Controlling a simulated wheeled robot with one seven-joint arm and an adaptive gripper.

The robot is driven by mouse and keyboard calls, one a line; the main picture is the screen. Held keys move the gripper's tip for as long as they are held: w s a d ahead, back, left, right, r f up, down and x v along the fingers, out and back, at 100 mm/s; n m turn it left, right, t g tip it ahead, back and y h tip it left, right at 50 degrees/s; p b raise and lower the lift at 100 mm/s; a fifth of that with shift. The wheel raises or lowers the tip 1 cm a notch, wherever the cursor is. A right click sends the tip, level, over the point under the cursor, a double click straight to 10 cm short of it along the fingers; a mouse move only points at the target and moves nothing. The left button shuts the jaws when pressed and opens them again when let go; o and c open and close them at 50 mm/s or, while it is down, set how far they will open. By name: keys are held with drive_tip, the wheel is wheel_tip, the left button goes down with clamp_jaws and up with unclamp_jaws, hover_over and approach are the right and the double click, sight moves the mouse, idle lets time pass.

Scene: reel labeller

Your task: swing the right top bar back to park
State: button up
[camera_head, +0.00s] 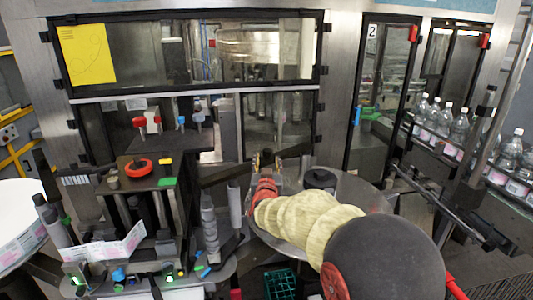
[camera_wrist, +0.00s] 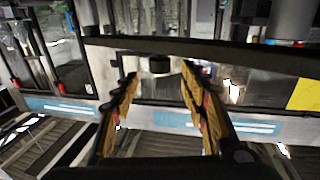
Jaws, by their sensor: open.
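A dark top bar (camera_head: 225,174) runs from the labeller block toward my gripper in the head view. In the wrist view, a long dark bar (camera_wrist: 240,56) crosses just beyond the fingertips, with a short dark knob (camera_wrist: 160,64) beside it. My gripper (camera_head: 267,159) is near the bar's right end, in front of the machine's glass. In the wrist view, my gripper (camera_wrist: 159,74) is open, with its tan-padded fingers wide apart and nothing held. The knob shows in the gap between the fingertips. I cannot tell whether the fingers touch the bar.
The labeller block (camera_head: 140,185) with a red knob stands at left, beside a label reel (camera_head: 20,225). A round metal table (camera_head: 355,188) lies partly under my arm. Bottles (camera_head: 460,128) line a conveyor at right. Glass doors (camera_head: 385,90) close off the back.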

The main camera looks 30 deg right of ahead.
sight(267, 154)
drive_tip(key=x, duration=0.7)
drive_tip(key=shift+w, duration=0.15)
drive_tip(key=shift+c, duration=0.5)
clamp_jaws()
